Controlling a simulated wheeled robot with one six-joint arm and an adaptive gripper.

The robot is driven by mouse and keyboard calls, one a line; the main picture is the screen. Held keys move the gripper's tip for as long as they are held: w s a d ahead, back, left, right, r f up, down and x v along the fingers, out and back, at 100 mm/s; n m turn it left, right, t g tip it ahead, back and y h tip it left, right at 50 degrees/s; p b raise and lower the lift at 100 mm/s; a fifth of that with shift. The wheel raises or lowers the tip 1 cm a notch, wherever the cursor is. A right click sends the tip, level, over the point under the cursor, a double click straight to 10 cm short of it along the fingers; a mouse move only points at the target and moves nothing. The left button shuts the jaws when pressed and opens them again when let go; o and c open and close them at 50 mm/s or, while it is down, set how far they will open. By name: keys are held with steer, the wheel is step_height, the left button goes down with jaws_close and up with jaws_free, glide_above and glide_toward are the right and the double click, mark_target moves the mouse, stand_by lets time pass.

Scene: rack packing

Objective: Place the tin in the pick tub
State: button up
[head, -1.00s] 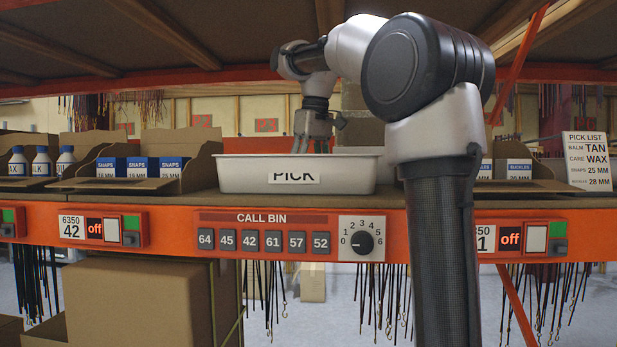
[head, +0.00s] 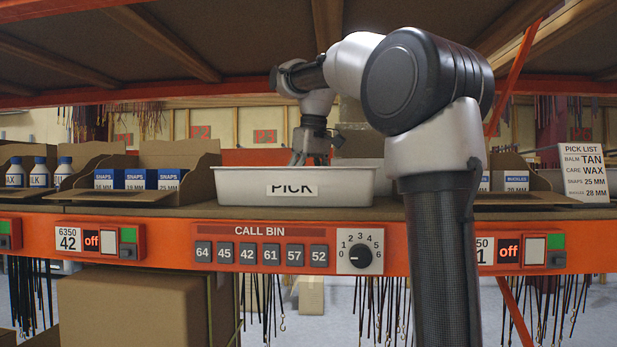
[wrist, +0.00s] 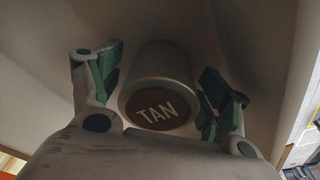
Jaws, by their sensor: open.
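The tin is a pale grey cylinder with a brown lid reading TAN (wrist: 158,108). In the wrist view it sits between my two fingers, lid toward the camera, with a gap to the green pads on both sides. A pale surface like the tub's inside surrounds it; its exact contact with the floor is unclear. The white pick tub (head: 236,188), labelled PICK, stands on the shelf in the head view. My gripper (head: 309,160) points down at the tub, its fingertips near the back rim. It also shows open in the wrist view (wrist: 160,95). The tub's front wall hides the tin from the head camera.
Cartons of snaps (head: 138,180) and white bottles (head: 38,174) stand left of the tub. A buckles carton (head: 516,180) and the pick list card (head: 587,172) stand to the right. The orange shelf edge (head: 170,230) runs in front, with an upper shelf overhead.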

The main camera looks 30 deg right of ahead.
steer(key=r, duration=0.4)
steer(key=s+r, duration=0.1)
steer(key=r, duration=0.6)
steer(key=shift+s+d+r, duration=0.2)
steer(key=shift+s+r, duration=0.15)
